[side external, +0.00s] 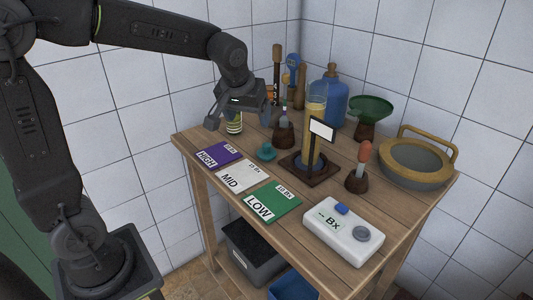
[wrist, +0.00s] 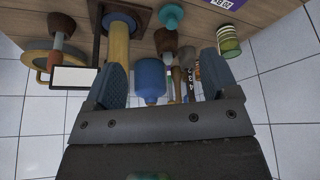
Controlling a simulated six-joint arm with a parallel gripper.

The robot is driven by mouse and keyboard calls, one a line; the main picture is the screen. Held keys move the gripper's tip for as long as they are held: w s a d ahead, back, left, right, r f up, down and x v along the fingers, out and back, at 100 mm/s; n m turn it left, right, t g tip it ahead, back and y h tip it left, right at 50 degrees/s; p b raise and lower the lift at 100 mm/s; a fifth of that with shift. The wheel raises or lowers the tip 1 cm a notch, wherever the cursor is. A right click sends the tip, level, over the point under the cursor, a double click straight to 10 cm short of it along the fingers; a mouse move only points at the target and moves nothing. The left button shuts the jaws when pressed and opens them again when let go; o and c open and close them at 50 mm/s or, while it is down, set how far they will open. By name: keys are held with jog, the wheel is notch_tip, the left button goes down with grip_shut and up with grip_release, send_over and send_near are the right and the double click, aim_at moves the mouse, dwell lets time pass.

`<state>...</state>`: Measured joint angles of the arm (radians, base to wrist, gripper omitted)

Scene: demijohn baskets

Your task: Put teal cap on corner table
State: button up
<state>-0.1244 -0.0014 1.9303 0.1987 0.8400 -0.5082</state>
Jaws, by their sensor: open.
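The teal cap (side external: 266,152) sits on the wooden table (side external: 400,208) in the corner, behind the white MID card and left of the cylinder stand. It also shows at the top of the wrist view (wrist: 171,16). My gripper (side external: 240,118) is open and empty, above the table's back left part. It is up and to the left of the cap, apart from it. In the wrist view its two fingers (wrist: 162,82) are spread with nothing held between them.
A striped jar (side external: 234,124) stands below my gripper. A tall cylinder (side external: 312,130) on a dark base, a blue bottle (side external: 334,100), a green funnel (side external: 371,108) and a basket (side external: 415,160) crowd the back and right. Cards (side external: 272,203) and a Bx device (side external: 343,232) lie in front.

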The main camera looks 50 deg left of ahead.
aim_at(267, 144)
jog(key=w+a+f+n, duration=0.1)
jog(key=w+a+f, duration=0.1)
jog(key=w+f, duration=0.1)
jog(key=w+a+f+n, duration=0.1)
jog(key=w+a+f, duration=0.2)
jog(key=f, duration=0.3)
jog(key=w+a+f+n+g+y, duration=0.1)
jog(key=w+a+f, duration=0.2)
jog(key=w+f, duration=0.2)
jog(key=shift+w+f, duration=0.15)
jog(key=shift+w, duration=0.1)
jog(key=shift+x, duration=3)
jog(key=shift+w+d, duration=0.1)
jog(key=shift+w, duration=0.1)
jog(key=c, duration=0.7)
jog(key=shift+r, duration=0.25)
